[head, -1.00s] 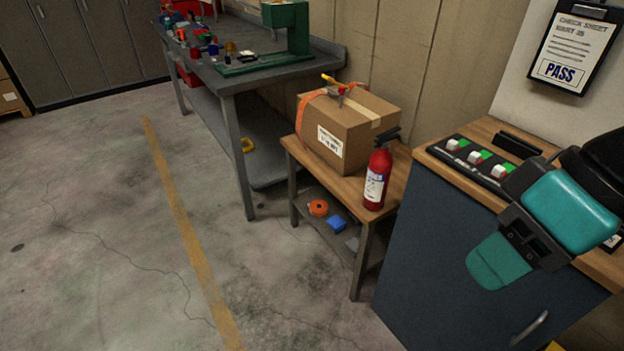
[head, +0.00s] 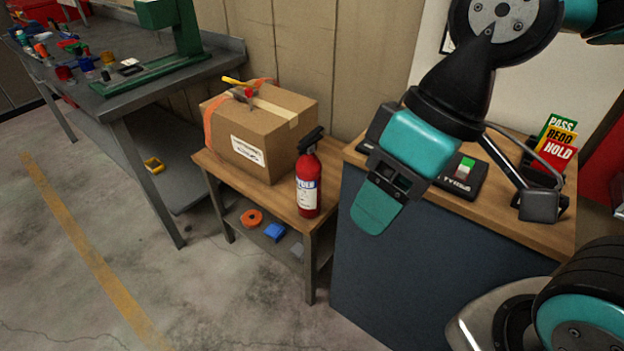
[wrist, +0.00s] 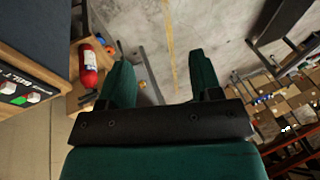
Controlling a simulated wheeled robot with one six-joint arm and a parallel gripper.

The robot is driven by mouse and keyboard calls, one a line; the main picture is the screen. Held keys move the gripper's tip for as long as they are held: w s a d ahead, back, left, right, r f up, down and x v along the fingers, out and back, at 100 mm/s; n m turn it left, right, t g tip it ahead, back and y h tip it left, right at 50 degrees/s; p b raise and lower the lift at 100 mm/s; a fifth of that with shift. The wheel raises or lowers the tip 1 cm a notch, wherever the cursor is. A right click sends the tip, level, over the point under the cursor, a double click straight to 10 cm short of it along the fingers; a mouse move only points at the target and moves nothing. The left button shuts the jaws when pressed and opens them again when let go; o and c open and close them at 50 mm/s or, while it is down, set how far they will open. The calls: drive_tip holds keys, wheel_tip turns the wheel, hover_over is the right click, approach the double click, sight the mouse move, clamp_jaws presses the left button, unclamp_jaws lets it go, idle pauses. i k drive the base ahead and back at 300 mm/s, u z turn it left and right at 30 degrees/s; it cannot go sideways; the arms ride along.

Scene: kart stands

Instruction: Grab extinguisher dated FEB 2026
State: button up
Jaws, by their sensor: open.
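A red fire extinguisher (head: 308,181) with a black top and a white label stands upright on a small wooden-topped table (head: 325,157), at its right end. The label's date is too small to read. It also shows in the wrist view (wrist: 89,66), to the left of my fingers. My gripper (head: 374,207) is teal with a black mount and hangs in front of the blue cabinet, to the right of the extinguisher and apart from it. In the wrist view my gripper (wrist: 160,85) has its two fingers apart with nothing between them.
A cardboard box (head: 262,130) stands left of the extinguisher, close to it. The blue cabinet (head: 420,255) with switches and a lamp (head: 540,200) on top is right of the table. A metal workbench (head: 120,95) stands at left. The floor in front is clear.

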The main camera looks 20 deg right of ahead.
sight(308, 166)
drive_tip(key=k, duration=1.15)
drive_tip(key=u, duration=0.8)
drive_tip(key=i, duration=1.5)
drive_tip(key=z, duration=0.75)
drive_tip(key=i, duration=0.65)
drive_tip(key=z, duration=0.6)
